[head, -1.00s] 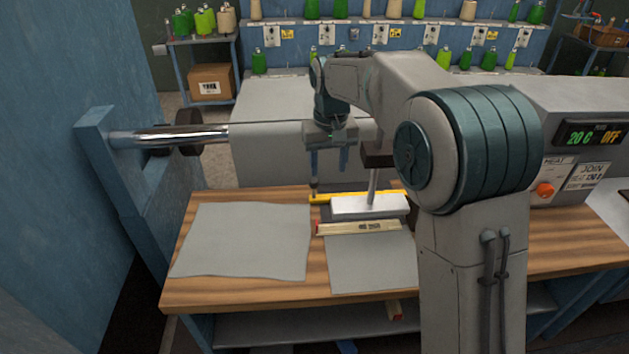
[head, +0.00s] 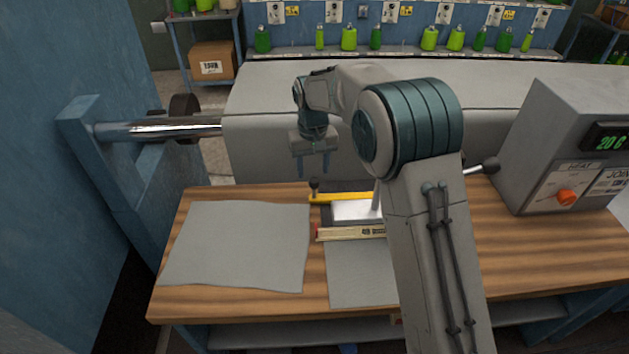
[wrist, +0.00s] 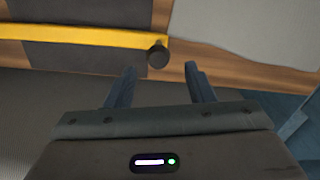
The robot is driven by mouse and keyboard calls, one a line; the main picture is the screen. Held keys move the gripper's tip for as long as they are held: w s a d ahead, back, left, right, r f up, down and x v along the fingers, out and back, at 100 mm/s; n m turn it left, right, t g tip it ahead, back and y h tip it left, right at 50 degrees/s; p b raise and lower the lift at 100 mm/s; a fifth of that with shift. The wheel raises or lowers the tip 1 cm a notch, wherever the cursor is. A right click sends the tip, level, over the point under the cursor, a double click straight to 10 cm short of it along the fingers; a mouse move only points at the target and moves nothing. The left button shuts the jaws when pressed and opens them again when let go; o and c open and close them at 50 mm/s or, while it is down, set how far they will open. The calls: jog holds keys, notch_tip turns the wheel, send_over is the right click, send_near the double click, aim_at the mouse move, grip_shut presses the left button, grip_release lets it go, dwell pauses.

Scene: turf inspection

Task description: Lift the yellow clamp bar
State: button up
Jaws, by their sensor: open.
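The yellow clamp bar (head: 345,197) lies across the back of the wooden table, with a dark knob (head: 314,186) standing at its left end. My arm hides its right part in the head view. In the wrist view the bar (wrist: 80,36) runs along the top left, and its dark knob (wrist: 157,54) is just beyond the fingertips, near the middle. My gripper (head: 313,176) is open and empty, pointing down close to the knob end. In the wrist view its two fingers (wrist: 160,70) are spread apart, with nothing between them.
A white block (head: 352,211) and a wooden strip with a red end (head: 350,233) sit in front of the bar. Grey sheets lie on the table, one at left (head: 238,245). A control box (head: 565,150) stands at right.

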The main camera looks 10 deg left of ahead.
aim_at(314, 179)
notch_tip(314, 179, down, 6)
jog(key=shift+d+f+p, duration=0.1)
jog(key=shift+f+p, duration=0.15)
jog(key=shift+p, duration=0.05)
grip_shut()
jog(key=shift+r, duration=0.15)
